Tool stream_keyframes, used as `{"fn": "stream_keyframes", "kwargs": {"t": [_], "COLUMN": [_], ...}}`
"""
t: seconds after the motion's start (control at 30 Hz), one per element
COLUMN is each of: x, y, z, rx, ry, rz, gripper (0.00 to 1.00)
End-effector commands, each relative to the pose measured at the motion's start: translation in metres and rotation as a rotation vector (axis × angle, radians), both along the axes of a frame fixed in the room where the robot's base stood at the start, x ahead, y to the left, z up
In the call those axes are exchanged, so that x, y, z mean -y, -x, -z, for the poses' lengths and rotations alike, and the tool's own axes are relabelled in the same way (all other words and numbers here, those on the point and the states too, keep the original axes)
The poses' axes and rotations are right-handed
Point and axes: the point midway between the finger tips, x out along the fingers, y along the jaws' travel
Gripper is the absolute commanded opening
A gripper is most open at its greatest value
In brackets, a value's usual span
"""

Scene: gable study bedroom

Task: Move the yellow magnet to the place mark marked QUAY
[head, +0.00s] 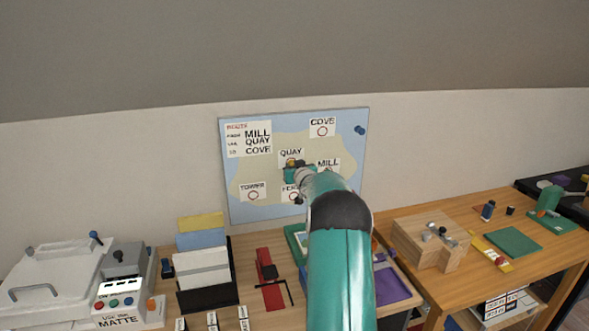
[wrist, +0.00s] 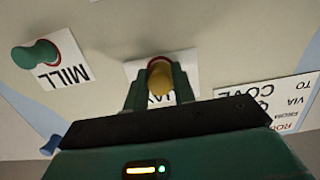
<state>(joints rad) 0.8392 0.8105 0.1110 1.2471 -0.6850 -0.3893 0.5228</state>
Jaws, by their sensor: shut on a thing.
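The map board (head: 348,188) stands against the wall, with labelled ring marks on it. The QUAY label (head: 290,153) is at its middle, and my gripper (head: 294,172) is at the board just below it. In the wrist view my gripper (wrist: 157,92) is shut on the yellow magnet (wrist: 158,84). The magnet is over the red ring (wrist: 160,60) on the QUAY card (wrist: 136,68), partly covering both. I cannot tell whether the magnet touches the board.
A green magnet (wrist: 38,54) sits by the MILL mark (wrist: 72,73). A blue magnet (head: 359,130) is at the board's upper right. The COVE mark (head: 322,131) is bare. The desk below holds a file rack (head: 207,268) and a wooden block (head: 430,245).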

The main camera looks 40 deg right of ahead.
Motion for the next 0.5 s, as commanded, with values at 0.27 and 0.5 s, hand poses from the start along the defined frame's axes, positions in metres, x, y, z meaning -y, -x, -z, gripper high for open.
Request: {"fn": "stream_keyframes", "kwargs": {"t": [0.27,0.5], "x": [0.0009,0.0022], "y": [-0.0014,-0.0038], "z": [-0.0001,-0.0004], "rx": [0.000,0.001], "ry": [0.000,0.000], "rz": [0.000,0.000], "gripper": [0.13,0.13]}}
